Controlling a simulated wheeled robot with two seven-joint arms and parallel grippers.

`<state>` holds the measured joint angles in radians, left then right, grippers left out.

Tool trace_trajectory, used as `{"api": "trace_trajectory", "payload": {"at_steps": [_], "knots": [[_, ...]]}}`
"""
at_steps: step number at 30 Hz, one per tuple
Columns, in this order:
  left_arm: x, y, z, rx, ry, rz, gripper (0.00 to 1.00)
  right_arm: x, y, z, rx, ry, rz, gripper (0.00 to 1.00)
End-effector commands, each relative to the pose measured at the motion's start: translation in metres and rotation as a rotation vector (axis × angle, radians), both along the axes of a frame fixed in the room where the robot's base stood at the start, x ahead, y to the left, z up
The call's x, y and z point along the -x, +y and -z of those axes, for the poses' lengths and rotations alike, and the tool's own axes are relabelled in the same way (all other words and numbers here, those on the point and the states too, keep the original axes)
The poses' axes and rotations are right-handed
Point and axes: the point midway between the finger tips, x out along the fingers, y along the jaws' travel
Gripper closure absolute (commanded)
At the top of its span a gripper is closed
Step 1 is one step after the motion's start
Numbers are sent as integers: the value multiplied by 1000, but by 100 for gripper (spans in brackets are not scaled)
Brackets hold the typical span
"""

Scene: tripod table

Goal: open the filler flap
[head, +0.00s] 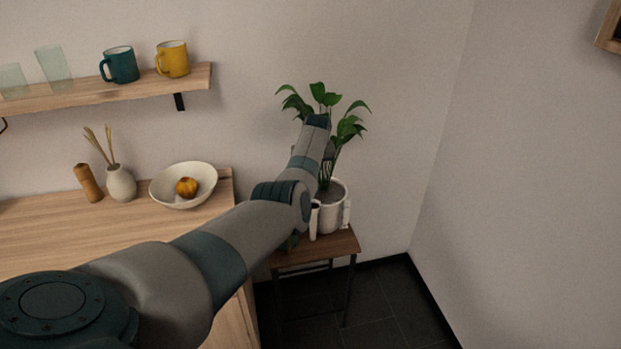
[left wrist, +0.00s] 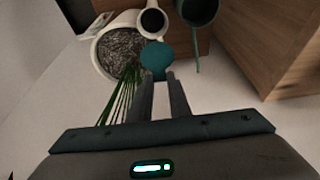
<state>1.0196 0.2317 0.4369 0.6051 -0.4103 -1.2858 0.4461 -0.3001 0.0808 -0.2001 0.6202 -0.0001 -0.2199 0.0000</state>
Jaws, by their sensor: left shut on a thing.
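The white plant pot (head: 333,212) stands on a small side table, with a white filler tube (head: 314,219) at its side. In the left wrist view the pot (left wrist: 101,62) holds grey soil, and the round mouth of the filler tube (left wrist: 152,21) shows dark and uncovered. A round teal flap (left wrist: 156,58) lies beside that mouth, off the opening. My left gripper (left wrist: 158,78) is shut on the flap, its fingertips at the flap's near edge. In the head view the left gripper is hidden behind my arm. My right gripper is not in view.
Green leaves (head: 353,124) rise from the pot; stems (left wrist: 122,95) pass close to my left fingers. A green vessel (left wrist: 198,10) stands beside the tube on the side table (head: 343,245). The wooden cabinet (head: 60,229) is at left. Floor at right is clear.

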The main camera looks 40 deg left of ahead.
Motion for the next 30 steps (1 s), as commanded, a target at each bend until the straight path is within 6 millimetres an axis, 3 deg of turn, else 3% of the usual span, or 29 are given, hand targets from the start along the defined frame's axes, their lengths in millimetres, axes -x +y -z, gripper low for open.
{"api": "trace_trajectory", "payload": {"at_steps": [17,18,20,30], "knots": [[-3,5,-2,-8,-9,-2,100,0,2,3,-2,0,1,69],[-3,5,-2,-9,-9,-1,76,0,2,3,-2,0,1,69],[-3,5,-2,-8,-8,-1,64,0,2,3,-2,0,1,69],[-2,2,0,-3,-3,0,64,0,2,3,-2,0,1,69]]}}
